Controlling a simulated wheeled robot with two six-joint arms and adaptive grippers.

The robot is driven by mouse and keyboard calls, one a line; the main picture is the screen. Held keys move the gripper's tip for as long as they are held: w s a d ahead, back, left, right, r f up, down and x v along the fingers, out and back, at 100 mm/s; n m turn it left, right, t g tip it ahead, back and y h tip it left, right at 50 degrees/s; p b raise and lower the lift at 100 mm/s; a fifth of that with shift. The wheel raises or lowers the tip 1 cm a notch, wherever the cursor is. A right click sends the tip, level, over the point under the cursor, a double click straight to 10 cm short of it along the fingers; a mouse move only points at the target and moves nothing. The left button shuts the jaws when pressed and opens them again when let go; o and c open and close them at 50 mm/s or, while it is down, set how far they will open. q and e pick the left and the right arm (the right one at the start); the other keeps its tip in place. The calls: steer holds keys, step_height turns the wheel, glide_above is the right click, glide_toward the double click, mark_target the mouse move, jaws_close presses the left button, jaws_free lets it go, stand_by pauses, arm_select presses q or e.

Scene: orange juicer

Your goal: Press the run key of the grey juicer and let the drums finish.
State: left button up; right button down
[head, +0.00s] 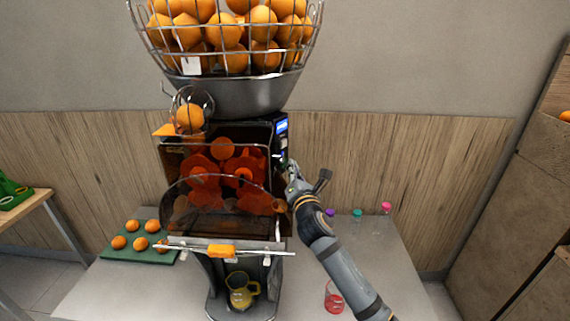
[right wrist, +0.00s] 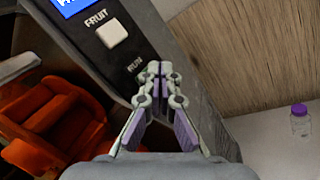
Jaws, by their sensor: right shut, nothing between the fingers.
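The grey juicer (head: 230,92) stands on the table, with its basket of oranges on top. Its orange drums (head: 205,172) show behind the clear cover. Its side panel has a blue screen (head: 281,126), which also shows in the right wrist view (right wrist: 68,6). That view shows a white key (right wrist: 111,33) by the label FRUIT, and the label RUN (right wrist: 135,66) lower down. My right gripper (head: 288,166) is shut and empty, its fingertips (right wrist: 160,72) over the panel beside RUN. They hide the run key; I cannot tell if they touch it. My left gripper is out of view.
A yellow jug (head: 240,290) stands in the juicer's lower bay. A green tray (head: 133,254) with several oranges lies to the left. A red cup (head: 334,299) and bottles with coloured caps, one pink (head: 386,207), stand to the right.

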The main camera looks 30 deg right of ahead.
steer(key=shift+w+r+p, duration=0.15)
steer(key=shift+w+p, duration=0.05)
steer(key=shift+p, duration=0.1)
stand_by(1.4)
steer(key=shift+s, duration=0.1)
steer(key=shift+s+a+f, duration=0.1)
steer(key=shift+s+f, duration=0.05)
steer(key=shift+f, duration=0.2)
steer(key=s+d, duration=0.1)
steer(key=s, duration=0.1)
steer(key=s+d, duration=0.1)
steer(key=s, duration=0.1)
steer(key=shift+s+d, duration=0.1)
steer(key=shift+d, duration=0.05)
stand_by(0.5)
